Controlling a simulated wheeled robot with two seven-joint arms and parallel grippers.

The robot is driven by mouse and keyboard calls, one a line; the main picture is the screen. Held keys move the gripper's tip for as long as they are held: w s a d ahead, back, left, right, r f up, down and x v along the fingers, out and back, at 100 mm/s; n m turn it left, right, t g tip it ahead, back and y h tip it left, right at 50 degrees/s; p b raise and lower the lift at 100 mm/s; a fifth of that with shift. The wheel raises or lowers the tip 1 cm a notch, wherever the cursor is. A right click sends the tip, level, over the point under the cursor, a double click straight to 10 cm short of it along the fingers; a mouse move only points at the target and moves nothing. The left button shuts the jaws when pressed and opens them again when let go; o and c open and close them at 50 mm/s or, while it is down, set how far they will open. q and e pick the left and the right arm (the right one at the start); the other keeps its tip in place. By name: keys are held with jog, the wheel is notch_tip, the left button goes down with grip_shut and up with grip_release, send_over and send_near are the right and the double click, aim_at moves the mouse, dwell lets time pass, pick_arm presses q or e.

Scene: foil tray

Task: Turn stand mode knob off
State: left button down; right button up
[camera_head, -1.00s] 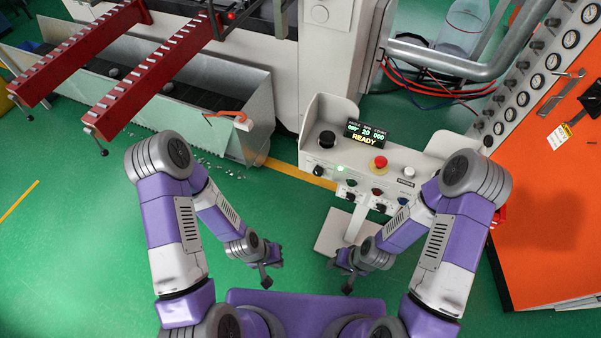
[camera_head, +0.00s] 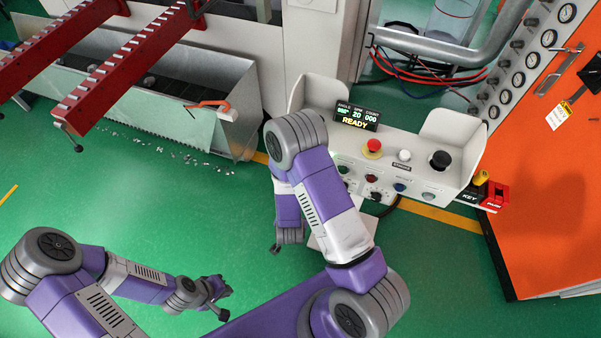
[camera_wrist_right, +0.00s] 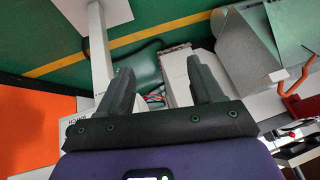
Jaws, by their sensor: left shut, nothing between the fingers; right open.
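The control panel (camera_head: 466,135) is a light grey box with a lit display (camera_head: 357,116) reading READY. Its sloped front has small controls, among them a dark knob (camera_head: 376,195) and a blue button (camera_head: 400,187). The lettering is too small to tell which is the stand mode knob. My right arm hides the panel's left part. My right gripper (camera_head: 277,246) is open and empty, low in front of the panel and apart from it; its two fingers show in the right wrist view (camera_wrist_right: 160,85). My left gripper (camera_head: 222,300) is shut and empty, farther left over the floor.
A red mushroom button (camera_head: 372,147), a white button (camera_head: 404,155) and a black knob (camera_head: 440,159) are on the panel top. A red KEY/RUN switch (camera_head: 494,196) with a yellow part is at its right. An orange cabinet (camera_head: 550,215) stands right.

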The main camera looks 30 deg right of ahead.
pick_arm(q)
notch_tip(320, 180, down, 11)
jog(key=b, duration=0.9)
pick_arm(e)
jog(key=w+d+r+m+t+h, duration=0.6)
jog(key=w+d+r+m+h, duration=0.2)
jog(key=w+d+r+h, duration=0.1)
jog(key=w+d+h, duration=0.1)
jog(key=w+d, duration=0.1)
jog(key=shift+w+d+h, duration=0.25)
jog(key=shift+w+h, duration=0.05)
jog(key=shift+w, duration=0.05)
jog(key=c, duration=1)
jog(key=shift+c, duration=0.2)
